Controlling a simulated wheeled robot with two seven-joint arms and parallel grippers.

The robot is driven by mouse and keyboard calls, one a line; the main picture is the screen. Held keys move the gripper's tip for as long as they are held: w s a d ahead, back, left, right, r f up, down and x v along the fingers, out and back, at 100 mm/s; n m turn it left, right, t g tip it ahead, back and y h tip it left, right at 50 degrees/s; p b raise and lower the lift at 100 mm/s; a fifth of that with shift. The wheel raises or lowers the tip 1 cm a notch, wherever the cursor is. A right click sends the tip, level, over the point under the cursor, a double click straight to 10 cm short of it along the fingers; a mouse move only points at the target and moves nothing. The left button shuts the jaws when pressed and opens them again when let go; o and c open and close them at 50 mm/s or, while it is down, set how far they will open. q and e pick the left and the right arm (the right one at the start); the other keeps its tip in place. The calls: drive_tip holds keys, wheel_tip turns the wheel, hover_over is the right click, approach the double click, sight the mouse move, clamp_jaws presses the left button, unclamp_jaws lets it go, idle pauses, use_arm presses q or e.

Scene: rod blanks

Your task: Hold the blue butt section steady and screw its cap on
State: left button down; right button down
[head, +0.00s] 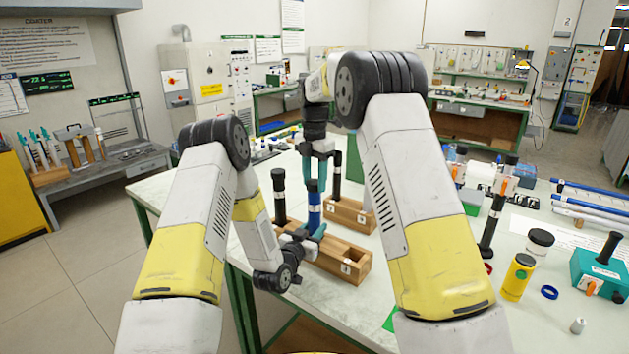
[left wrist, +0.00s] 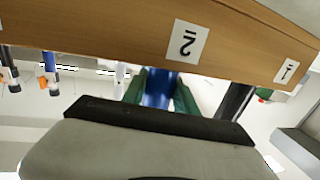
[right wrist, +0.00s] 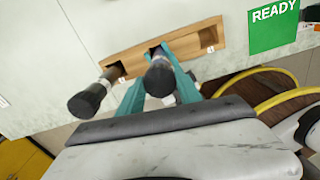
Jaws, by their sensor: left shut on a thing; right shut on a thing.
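The blue butt section (head: 314,217) stands upright in the front wooden rack, near its middle. My left gripper (head: 318,234) is shut around it from the front, low above the rack; the left wrist view shows the blue body (left wrist: 158,90) between green fingers, beside the label 2. My right gripper (head: 315,180) reaches down from above and is shut on the dark cap at the section's top. In the right wrist view the black cap (right wrist: 160,76) lies between the teal fingers. Whether its thread is fully seated cannot be seen.
The front wooden rack (head: 345,272) has an empty slot at right and a black-topped rod (head: 279,190) at left. A second rack (head: 355,222) with a black rod (head: 336,172) stands behind. A yellow bottle (head: 517,280), blue ring (head: 549,292) and teal box (head: 600,272) lie at right.

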drive_tip(key=m, duration=1)
drive_tip(key=shift+m, duration=0.3)
drive_tip(key=m, duration=1.7)
drive_tip(key=shift+m, duration=0.4)
drive_tip(key=m, duration=0.4)
drive_tip(key=shift+m, duration=0.3)
drive_tip(key=m, duration=0.9)
drive_tip(key=shift+f+m, duration=0.1)
drive_tip(key=shift+m, duration=0.3)
drive_tip(key=c, duration=0.7)
unclamp_jaws()
